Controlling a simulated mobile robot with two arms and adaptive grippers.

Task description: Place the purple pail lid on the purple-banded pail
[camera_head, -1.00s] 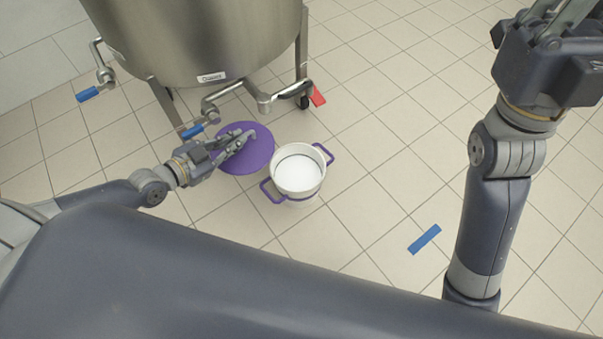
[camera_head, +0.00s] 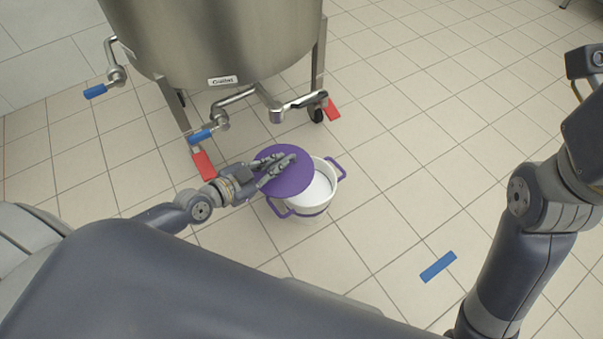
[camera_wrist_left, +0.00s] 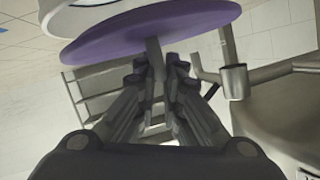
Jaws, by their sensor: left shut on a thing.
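The purple pail lid (camera_head: 291,181) is a flat round disc in the head view. My left gripper (camera_head: 279,167) is shut on its grey handle (camera_wrist_left: 154,58), seen in the left wrist view. The white purple-banded pail (camera_head: 322,197) stands on the floor with purple handles at its sides. The lid covers the left part of its opening in the head view, and the right part shows white inside. In the left wrist view the lid (camera_wrist_left: 150,36) and the pail (camera_wrist_left: 75,15) appear close, with the lid tilted against the rim line; I cannot tell whether they touch.
A large steel tank (camera_head: 215,38) with pipes and blue-handled valves (camera_head: 200,136) stands just behind the lid and pail. Red floor marks (camera_head: 204,165) lie near its legs. A blue floor strip (camera_head: 438,266) lies on clear tiles at the right.

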